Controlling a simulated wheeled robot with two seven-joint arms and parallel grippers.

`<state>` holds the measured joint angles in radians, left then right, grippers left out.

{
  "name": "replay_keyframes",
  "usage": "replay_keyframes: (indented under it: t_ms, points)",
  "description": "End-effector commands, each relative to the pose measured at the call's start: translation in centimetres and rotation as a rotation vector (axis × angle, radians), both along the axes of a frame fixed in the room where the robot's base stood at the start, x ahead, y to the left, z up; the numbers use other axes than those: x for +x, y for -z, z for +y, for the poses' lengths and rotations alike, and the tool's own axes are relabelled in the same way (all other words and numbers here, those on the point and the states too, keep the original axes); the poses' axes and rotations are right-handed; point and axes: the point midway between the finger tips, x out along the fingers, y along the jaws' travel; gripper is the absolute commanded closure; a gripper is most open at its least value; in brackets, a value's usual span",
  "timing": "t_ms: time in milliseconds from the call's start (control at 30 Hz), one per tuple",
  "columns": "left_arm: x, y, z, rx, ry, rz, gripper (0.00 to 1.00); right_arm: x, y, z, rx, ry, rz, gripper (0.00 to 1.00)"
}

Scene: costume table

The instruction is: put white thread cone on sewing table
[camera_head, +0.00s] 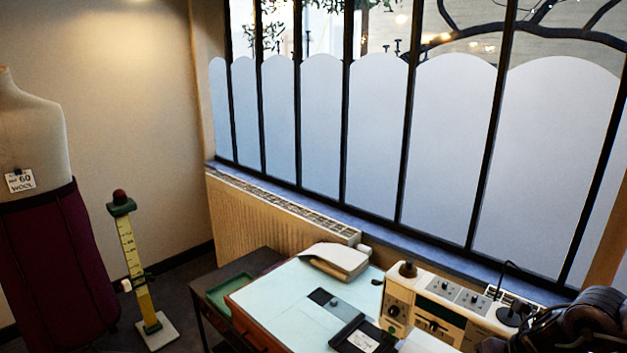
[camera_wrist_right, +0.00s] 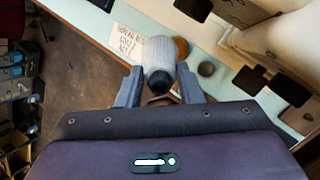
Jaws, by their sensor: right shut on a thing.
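The white thread cone (camera_wrist_right: 160,52) shows in the right wrist view, greyish white with a dark tip toward the camera. My right gripper (camera_wrist_right: 160,88) is shut on it, one grey finger on each side. The sewing table (camera_head: 283,293) has a pale blue top in the head view. In the right wrist view a pale tabletop (camera_wrist_right: 180,18) with a wooden edge lies beyond the cone. I cannot tell whether the cone touches it. My right arm shows dark at the lower right of the head view, its fingers out of sight. My left gripper is in neither view.
A beige control box (camera_head: 440,305), a white curved device (camera_head: 336,260) and a black item with a label (camera_head: 362,337) occupy the tabletop. A handwritten paper (camera_wrist_right: 128,40), a brown disc (camera_wrist_right: 181,47) and a small dark knob (camera_wrist_right: 206,69) are near the cone. A mannequin (camera_head: 35,140) stands left.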

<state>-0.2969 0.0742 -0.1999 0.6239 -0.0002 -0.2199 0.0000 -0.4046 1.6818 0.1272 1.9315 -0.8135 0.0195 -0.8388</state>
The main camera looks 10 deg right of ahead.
Motion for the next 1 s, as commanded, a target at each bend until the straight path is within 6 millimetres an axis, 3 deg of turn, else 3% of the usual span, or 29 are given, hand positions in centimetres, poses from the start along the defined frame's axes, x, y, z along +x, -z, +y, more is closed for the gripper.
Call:
replay_keyframes:
  t_ms: [1000]
  points:
    - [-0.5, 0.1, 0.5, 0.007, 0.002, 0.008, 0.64, -1.0, 1.8, 1.5, 0.022, 0.209, -0.017, 0.99]
